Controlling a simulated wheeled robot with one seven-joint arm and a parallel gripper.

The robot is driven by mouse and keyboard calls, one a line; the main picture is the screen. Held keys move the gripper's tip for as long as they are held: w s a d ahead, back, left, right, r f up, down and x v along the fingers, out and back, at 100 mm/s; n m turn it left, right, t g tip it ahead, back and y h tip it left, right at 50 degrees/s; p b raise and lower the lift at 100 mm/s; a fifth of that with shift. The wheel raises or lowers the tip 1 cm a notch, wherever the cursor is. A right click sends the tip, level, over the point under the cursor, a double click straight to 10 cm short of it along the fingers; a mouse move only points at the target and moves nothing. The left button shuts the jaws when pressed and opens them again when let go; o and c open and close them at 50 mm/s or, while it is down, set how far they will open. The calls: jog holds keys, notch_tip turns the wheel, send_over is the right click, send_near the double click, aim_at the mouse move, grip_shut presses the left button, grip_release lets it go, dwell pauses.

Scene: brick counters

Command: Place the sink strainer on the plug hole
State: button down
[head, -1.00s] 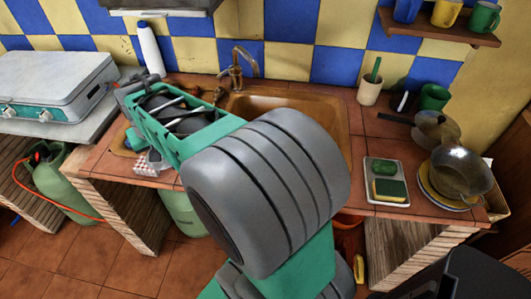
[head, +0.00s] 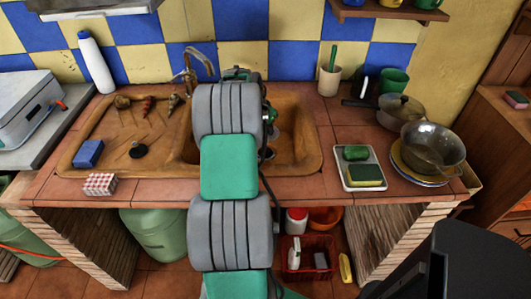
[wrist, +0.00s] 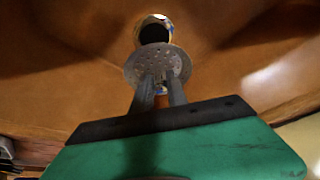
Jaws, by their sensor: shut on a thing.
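In the wrist view, the sink strainer (wrist: 158,66) is a round, pale metal disc with small holes. My gripper (wrist: 159,90) is shut on the strainer's near side. The plug hole (wrist: 153,32) is a dark round opening with a bright rim in the brown basin, just beyond the strainer. The disc's far edge overlaps the hole's near edge in the picture; the gap in height cannot be told. In the head view, my arm reaches down into the brown sink (head: 313,158) and hides most of the gripper and the strainer.
A tap (head: 190,65) stands behind the basin. On the drainboard left lie a black round plug (head: 138,150), a blue sponge (head: 88,153) and several small items. To the right are a tray with sponges (head: 342,174), a cup (head: 330,80) and pans (head: 432,148).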

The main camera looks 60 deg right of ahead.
aim_at(268, 150)
notch_tip(268, 150, down, 9)
jog(key=shift+w+f, duration=0.1)
jog(key=c, duration=1.3)
grip_release()
jog(key=shift+a, duration=0.1)
jog(key=shift+r, duration=0.2)
jog(key=shift+r+p, duration=0.3)
jog(key=shift+r, duration=0.05)
jog(key=v, duration=1.1)
jog(key=shift+a+r, duration=0.1)
jog(key=shift+r, duration=0.2)
